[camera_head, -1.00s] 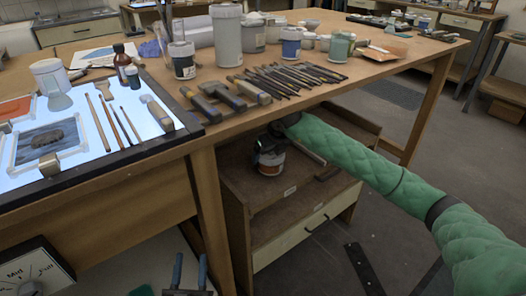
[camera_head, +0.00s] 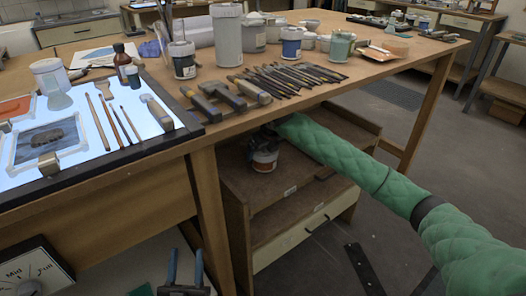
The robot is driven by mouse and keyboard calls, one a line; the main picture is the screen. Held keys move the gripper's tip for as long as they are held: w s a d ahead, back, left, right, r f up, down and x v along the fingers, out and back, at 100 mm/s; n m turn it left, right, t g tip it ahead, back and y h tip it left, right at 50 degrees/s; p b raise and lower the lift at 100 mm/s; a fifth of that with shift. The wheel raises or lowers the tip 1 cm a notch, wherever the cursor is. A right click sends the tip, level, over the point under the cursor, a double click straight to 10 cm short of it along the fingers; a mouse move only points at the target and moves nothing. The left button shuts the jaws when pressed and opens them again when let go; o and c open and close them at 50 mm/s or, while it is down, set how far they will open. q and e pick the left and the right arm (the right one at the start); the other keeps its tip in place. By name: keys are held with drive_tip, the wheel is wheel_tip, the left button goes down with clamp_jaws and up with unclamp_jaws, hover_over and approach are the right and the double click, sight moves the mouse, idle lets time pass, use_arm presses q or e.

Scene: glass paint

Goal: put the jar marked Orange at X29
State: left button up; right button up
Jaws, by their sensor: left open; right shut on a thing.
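A small jar (camera_head: 264,161) with a pale body, a reddish-orange band and a dark top is under the table, above the brown shelf top. Its writing is too small to read. My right gripper (camera_head: 267,144), at the end of the green-sleeved arm, is shut on this jar; its fingers are dark and partly hidden in the shadow. I cannot tell whether the jar touches the shelf. I see no readable X29 mark.
The wooden table (camera_head: 330,88) overhangs the low cabinet (camera_head: 290,196), and its leg (camera_head: 213,225) stands left of the jar. A lit glass panel (camera_head: 90,130) lies at left. A dial (camera_head: 35,268) is at lower left.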

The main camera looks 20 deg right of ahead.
sight(267, 153)
drive_tip(key=o, duration=1.1)
drive_tip(key=shift+c, duration=0.2)
use_arm(q)
drive_tip(key=shift+r, duration=0.1)
use_arm(e)
drive_tip(key=s, duration=0.1)
drive_tip(key=s+d+r, duration=0.1)
drive_tip(key=shift+s, duration=0.35)
use_arm(q)
drive_tip(key=f, duration=0.2)
drive_tip(key=f+g, duration=0.1)
drive_tip(key=w+f+g, duration=0.1)
drive_tip(key=f, duration=0.1)
drive_tip(key=shift+d+f+y, duration=0.25)
drive_tip(key=shift+f+y, duration=0.05)
drive_tip(key=shift+f, duration=0.05)
use_arm(e)
drive_tip(key=s, duration=0.3)
drive_tip(key=s+d, duration=0.1)
drive_tip(key=s, duration=0.2)
drive_tip(key=s+d, duration=0.1)
drive_tip(key=s, duration=0.2)
drive_tip(key=shift+s+r, duration=0.1)
drive_tip(key=shift+s, duration=0.15)
use_arm(q)
drive_tip(key=shift+r, duration=0.2)
